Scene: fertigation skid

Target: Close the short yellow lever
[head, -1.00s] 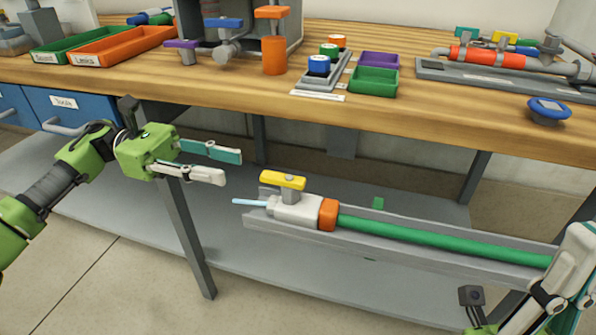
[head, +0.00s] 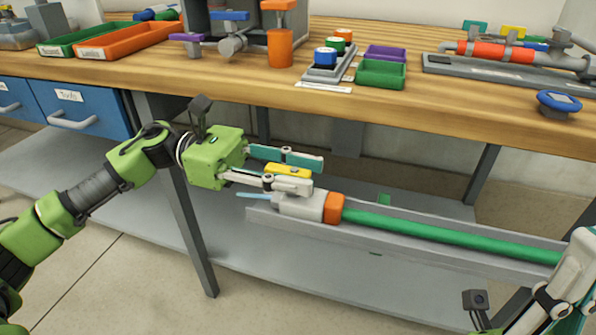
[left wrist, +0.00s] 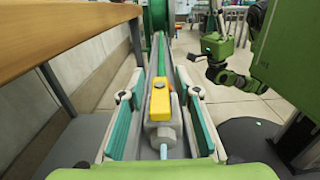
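A short yellow lever (head: 288,171) sits on top of a pale valve body (head: 300,205) with an orange collar (head: 333,208). In the left wrist view the lever (left wrist: 160,100) points lengthwise along the pipe. My left gripper (head: 315,174) is open, with one finger on each side of the lever. In the left wrist view its fingers (left wrist: 162,118) stand apart from the lever, with gaps on both sides. In the head view the near finger hides part of the lever and valve. My right gripper (head: 578,255) is partly cut off at the right edge, by the pipe's end.
A green pipe (head: 450,233) runs from the valve along a grey channel (head: 420,260), below the wooden bench top (head: 450,110). A blue drawer (head: 80,105) and a table leg (head: 190,220) stand to the left. Another yellow handle (head: 513,31) is on the bench.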

